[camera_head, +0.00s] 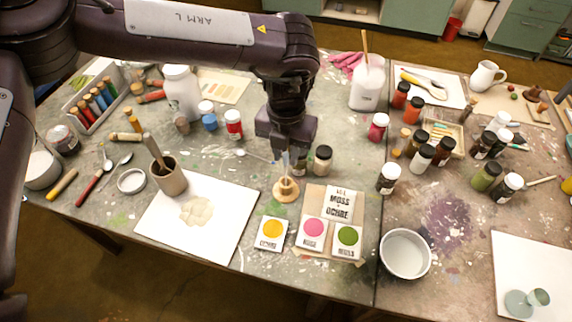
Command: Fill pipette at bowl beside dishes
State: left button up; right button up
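My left gripper (289,160) points down from the arm above, over a small round wooden stand (286,196). A thin pale upright shape, perhaps the pipette (285,168), shows between the gripper and the stand; I cannot tell whether the fingers hold it. A white bowl (406,253) stands at the table's front, right of the dishes. The square dishes hold yellow (271,234), pink (312,233) and green (347,241) pigment. The bowl's inside looks pale. My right gripper is out of view.
A white sheet (223,240) with a cup-like mortar (168,177) lies left. Several jars (388,178) stand right and behind. A second sheet (515,260) bears a small glass-like cup. Space between the dishes and bowl is narrow.

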pick_arm(q)
jog(key=c, duration=0.3)
jog(key=shift+r+p, duration=3.05)
jog(key=shift+r, duration=0.7)
jog(key=shift+c, duration=0.2)
